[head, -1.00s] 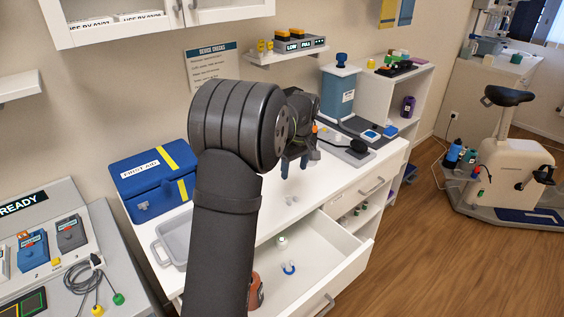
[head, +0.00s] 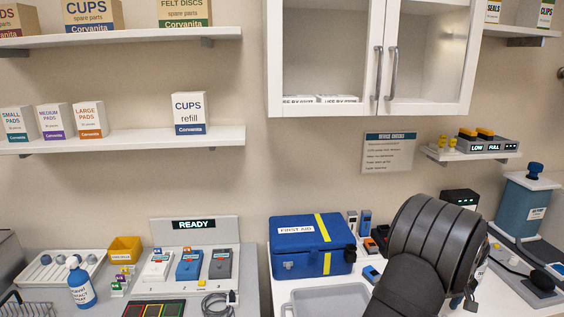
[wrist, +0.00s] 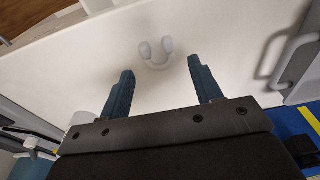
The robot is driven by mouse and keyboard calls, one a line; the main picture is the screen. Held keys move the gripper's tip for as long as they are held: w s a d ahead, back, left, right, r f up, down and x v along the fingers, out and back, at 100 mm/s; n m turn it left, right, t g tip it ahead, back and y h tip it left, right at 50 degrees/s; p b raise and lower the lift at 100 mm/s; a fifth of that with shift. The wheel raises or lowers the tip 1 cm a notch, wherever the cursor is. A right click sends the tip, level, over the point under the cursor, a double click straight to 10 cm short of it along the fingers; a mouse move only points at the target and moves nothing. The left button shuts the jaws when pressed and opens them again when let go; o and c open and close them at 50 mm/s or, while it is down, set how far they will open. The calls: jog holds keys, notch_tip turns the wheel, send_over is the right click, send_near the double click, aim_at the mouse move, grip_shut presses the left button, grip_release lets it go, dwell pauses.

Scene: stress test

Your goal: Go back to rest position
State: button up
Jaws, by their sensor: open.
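My gripper (wrist: 161,66) is open in the wrist view, its two dark blue fingers wide apart with nothing between them. It points down over the white counter (wrist: 90,62). In the head view my dark arm rises at the lower right and hides most of the gripper.
A blue first aid box (head: 305,255) and a grey tray (head: 328,302) are left of my arm. A blue canister (head: 522,212) stands to the right. A wall cabinet (head: 368,50) and a small shelf (head: 470,154) hang above.

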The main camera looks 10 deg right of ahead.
jog(key=shift+r, duration=0.55)
